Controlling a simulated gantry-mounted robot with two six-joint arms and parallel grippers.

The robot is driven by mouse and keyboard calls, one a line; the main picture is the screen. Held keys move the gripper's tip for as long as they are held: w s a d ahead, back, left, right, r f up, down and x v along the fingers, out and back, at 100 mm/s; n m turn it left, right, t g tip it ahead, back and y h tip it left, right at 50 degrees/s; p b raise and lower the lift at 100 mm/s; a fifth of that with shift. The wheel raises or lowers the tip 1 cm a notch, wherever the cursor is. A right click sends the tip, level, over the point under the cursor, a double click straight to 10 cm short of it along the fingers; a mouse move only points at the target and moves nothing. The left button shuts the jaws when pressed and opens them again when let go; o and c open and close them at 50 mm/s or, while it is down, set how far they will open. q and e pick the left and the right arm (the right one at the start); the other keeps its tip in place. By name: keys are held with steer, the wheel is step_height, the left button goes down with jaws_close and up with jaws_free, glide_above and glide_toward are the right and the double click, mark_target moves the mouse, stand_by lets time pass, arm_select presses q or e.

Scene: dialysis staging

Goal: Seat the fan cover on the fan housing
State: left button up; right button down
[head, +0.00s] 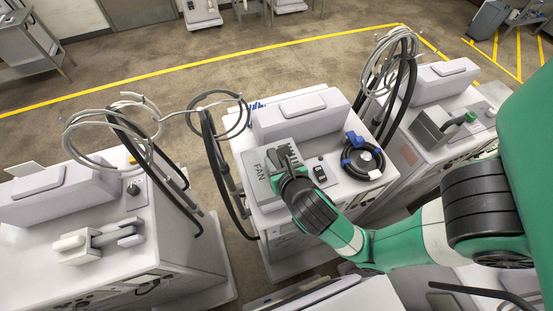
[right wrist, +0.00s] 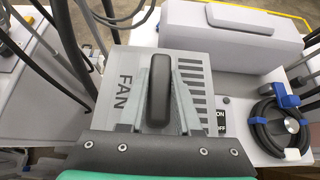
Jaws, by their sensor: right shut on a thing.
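The fan cover (head: 259,178) is a grey plate marked FAN with dark vent slots. It lies level over the left part of the middle machine's top, and it also shows in the right wrist view (right wrist: 122,70). My right gripper (right wrist: 160,92) is shut on the cover's dark upright handle (right wrist: 160,70), one finger on each side. In the head view my right gripper (head: 286,163) hides part of the cover. The fan housing is hidden beneath the cover, and I cannot tell whether the two touch. My left gripper is not in view.
The middle machine (head: 268,222) carries a raised grey box (head: 300,118) behind the cover. A coiled black hose with blue clips (head: 362,160) and a black ON/OFF switch (head: 319,173) sit to the right. Hoses hang at the left edge. Similar machines stand on both sides.

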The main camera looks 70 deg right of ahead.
step_height(320, 180, down, 6)
steer(key=b, duration=0.4)
steer(key=shift+r, duration=0.15)
stand_by(1.3)
steer(key=shift+p, duration=0.3)
stand_by(0.5)
steer(key=shift+p, duration=0.3)
steer(key=shift+f+b, duration=1.4)
steer(key=shift+f, duration=0.65)
